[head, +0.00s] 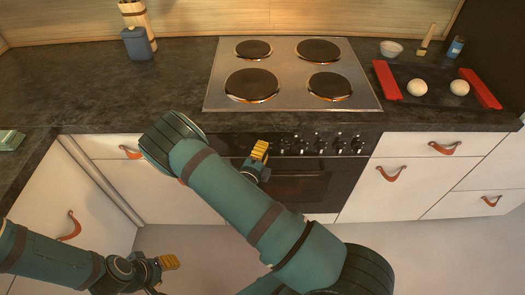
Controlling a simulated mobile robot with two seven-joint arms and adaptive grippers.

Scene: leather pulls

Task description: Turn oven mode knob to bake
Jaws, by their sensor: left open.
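The oven (300,187) is built in under the hob, with a black front panel. A row of several dark knobs (320,145) runs along the panel. I cannot tell which one is the mode knob, and their markings are too small to read. My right gripper (259,152), with yellow fingertips, is at the left end of the knob row; I cannot tell whether it touches a knob. My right forearm hides the left part of the oven front. My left gripper (168,263) is open and empty, low at the lower left, away from the oven.
The hob (290,104) has several dark plates. A blue container (138,43) stands at the back left. White drawers with leather pulls (392,173) flank the oven. The floor in front is clear.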

